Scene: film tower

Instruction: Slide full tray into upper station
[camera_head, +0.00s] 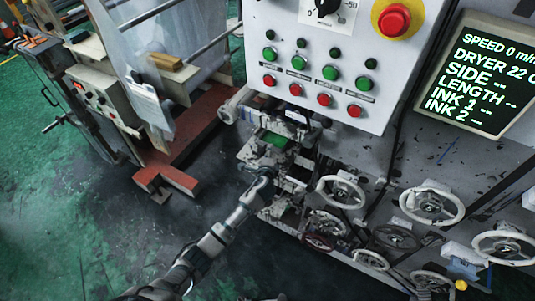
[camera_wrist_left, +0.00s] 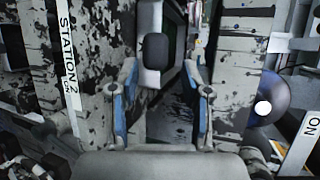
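My left arm reaches up from the bottom of the head view to the stacked stations at the machine's side. My left gripper (camera_head: 266,178) is beside the lower part of the stack. In the left wrist view, the gripper (camera_wrist_left: 160,105) has its two blue-padded fingers apart, with nothing clearly held between them. A pale block with a dark rounded pad (camera_wrist_left: 155,48) stands beyond the fingertips; I cannot tell whether it belongs to a tray. A green surface (camera_head: 276,138), possibly a tray, shows in the upper station. A "STATION 2" label (camera_wrist_left: 67,65) is left of the gripper.
A control panel (camera_head: 330,60) with green and red buttons overhangs the stations. Several white handwheels (camera_head: 342,191) stand to the right. A red-brown base beam (camera_head: 190,130) and a paper web (camera_head: 165,50) are at left. Dark green floor (camera_head: 60,215) lies open at lower left.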

